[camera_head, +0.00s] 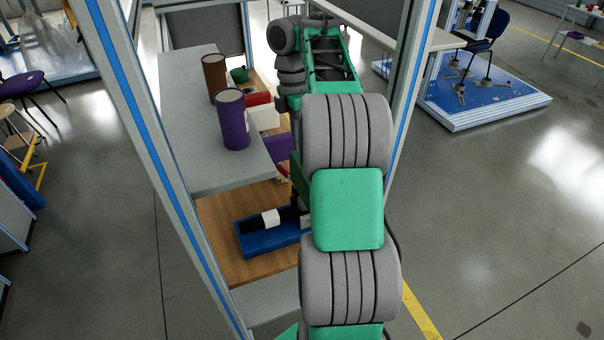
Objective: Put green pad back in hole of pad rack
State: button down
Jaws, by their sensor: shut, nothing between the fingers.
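I cannot pick out the green pad for certain. A small dark green rounded thing (239,75) sits at the back of the wooden surface, behind the brown cylinder. No pad rack with a clear hole can be made out. A blue tray (255,252) lies on the wooden surface, with a black and white object (270,218) in it. My green and grey arm runs up the middle of the view and covers the right part of the work area. My gripper is not visible; the arm's own links may hide it.
A brown cylinder (214,78) and a purple cylinder (232,118) stand on a grey shelf (187,130) left of my arm. Red, white and purple items are partly hidden beside the arm. Metal frame posts with blue strips flank it. Open floor (500,210) lies right.

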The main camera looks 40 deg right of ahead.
jog(key=shift+w+r, duration=0.15)
jog(key=shift+r, duration=0.3)
jog(key=c, duration=2.1)
grip_release()
jog(key=o, duration=0.4)
